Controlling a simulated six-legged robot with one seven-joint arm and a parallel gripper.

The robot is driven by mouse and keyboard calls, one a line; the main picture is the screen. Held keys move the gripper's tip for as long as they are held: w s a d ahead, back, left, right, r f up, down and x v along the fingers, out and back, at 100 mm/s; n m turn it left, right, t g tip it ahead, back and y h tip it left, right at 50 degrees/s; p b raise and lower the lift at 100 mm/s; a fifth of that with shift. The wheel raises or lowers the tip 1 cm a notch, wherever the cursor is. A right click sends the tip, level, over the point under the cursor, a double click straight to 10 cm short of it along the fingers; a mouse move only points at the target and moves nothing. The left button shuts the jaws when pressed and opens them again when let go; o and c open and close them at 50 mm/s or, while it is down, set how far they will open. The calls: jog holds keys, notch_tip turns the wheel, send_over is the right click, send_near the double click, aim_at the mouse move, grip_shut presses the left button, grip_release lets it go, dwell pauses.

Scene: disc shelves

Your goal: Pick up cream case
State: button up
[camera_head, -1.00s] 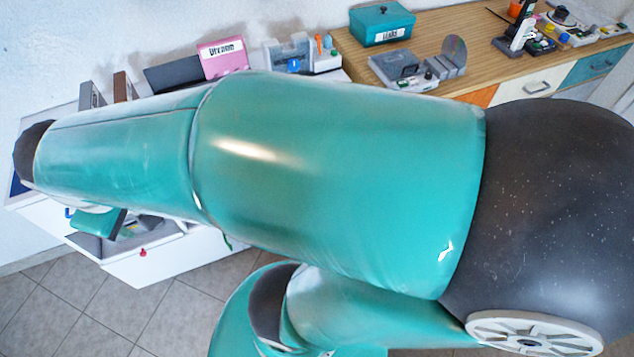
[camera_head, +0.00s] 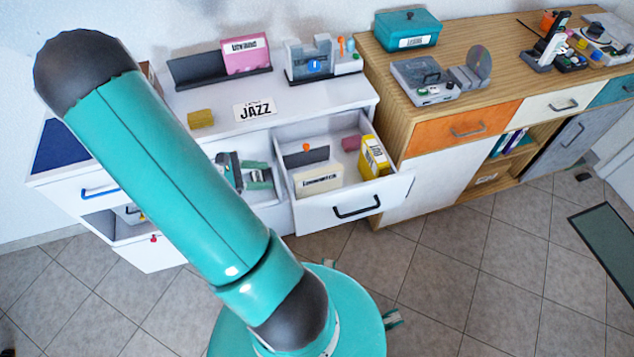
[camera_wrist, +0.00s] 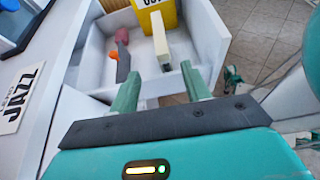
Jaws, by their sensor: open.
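The cream case (camera_head: 318,180) stands on edge in the open white drawer (camera_head: 340,213), with dark lettering on its front. In the wrist view the cream case (camera_wrist: 160,38) shows its narrow top edge, ahead of the fingers and between their lines. My gripper (camera_wrist: 160,84) is open and empty, at the near wall of the drawer. In the head view my gripper (camera_head: 260,176) is left of the drawer, partly behind my arm. I see a clear gap between the fingers and the case.
The drawer also holds a yellow case (camera_head: 375,156), a dark divider (camera_head: 308,157), a pink block (camera_head: 351,143) and an orange knob (camera_head: 306,147). A JAZZ label (camera_head: 255,109) lies on the white top. A wooden cabinet (camera_head: 440,115) stands to the right.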

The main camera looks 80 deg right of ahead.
aim_at(311, 176)
jog(key=x, duration=1.5)
jog(key=shift+s, duration=0.15)
jog(key=shift+r, duration=0.1)
grip_shut()
